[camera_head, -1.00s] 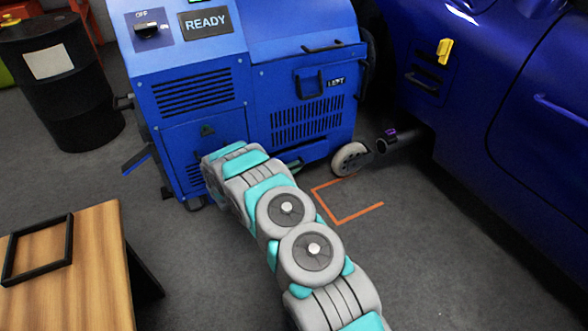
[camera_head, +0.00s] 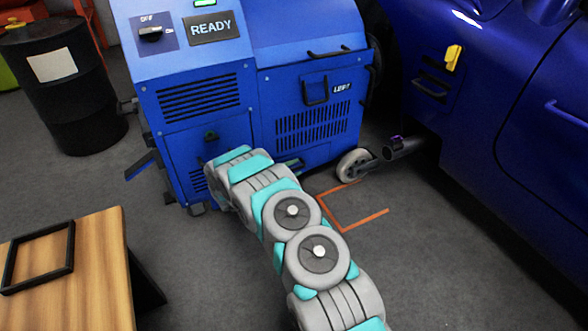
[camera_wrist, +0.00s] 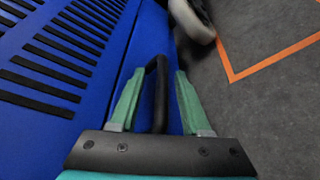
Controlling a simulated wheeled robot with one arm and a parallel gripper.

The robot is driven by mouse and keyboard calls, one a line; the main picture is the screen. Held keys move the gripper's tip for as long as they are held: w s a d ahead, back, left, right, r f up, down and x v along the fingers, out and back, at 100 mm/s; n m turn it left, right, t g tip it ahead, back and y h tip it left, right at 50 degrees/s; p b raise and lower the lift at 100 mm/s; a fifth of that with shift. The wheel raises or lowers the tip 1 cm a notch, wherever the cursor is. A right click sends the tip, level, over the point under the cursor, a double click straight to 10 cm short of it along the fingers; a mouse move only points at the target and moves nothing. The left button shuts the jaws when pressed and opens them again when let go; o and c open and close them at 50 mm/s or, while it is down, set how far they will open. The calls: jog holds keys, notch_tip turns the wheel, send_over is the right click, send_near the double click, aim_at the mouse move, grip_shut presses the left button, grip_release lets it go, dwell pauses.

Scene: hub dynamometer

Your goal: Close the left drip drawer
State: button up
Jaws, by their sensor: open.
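The blue machine (camera_head: 262,100) has a panel marked LEFT (camera_head: 341,88) on its right part. In the wrist view, a black bar handle (camera_wrist: 160,85) stands on a blue front below a slotted panel (camera_wrist: 65,50); this looks like the left drip drawer (camera_wrist: 174,118). My gripper (camera_wrist: 156,78) is open, with one green finger on each side of the handle. I cannot tell whether the fingers touch it. In the head view my arm hides most of the drawer, and only a bit of a green finger shows low on the machine. How far out the drawer stands is not clear.
A caster wheel (camera_head: 354,165) and an orange floor marking (camera_head: 345,226) lie right of my gripper. A blue car (camera_head: 500,120) stands at the right. A wooden table (camera_head: 90,275) is at lower left, and a black drum (camera_head: 65,90) is behind it. Grey floor between is clear.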

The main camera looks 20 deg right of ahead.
jog(key=v, duration=0.7)
jog(key=shift+a+p, duration=0.35)
jog(key=shift+s+r, duration=0.1)
jog(key=shift+r, duration=0.05)
jog(key=s+d+r+m+g+y+p, duration=0.2)
jog(key=s+d+r+m+g+p, duration=0.15)
jog(key=s+r, duration=0.95)
jog(key=s+d+r+m+g+y+p, duration=0.1)
jog(key=s+d+r+m+g+p, duration=0.3)
jog(key=s+r, duration=0.9)
jog(key=s+a+r+m+y+p, duration=0.1)
jog(key=s+a+r+y, duration=0.4)
jog(key=s+a, duration=0.5)
jog(key=s+a+r+m+y+p, duration=0.2)
jog(key=s+a+r+y, duration=0.4)
jog(key=s+a, duration=0.5)
jog(key=s+r, duration=0.1)
jog(key=s, duration=0.3)
jog(key=shift+s+a+y, duration=0.15)
jog(key=shift+s+y, duration=0.05)
jog(key=shift+y, duration=0.1)
jog(key=shift+r, duration=0.1)
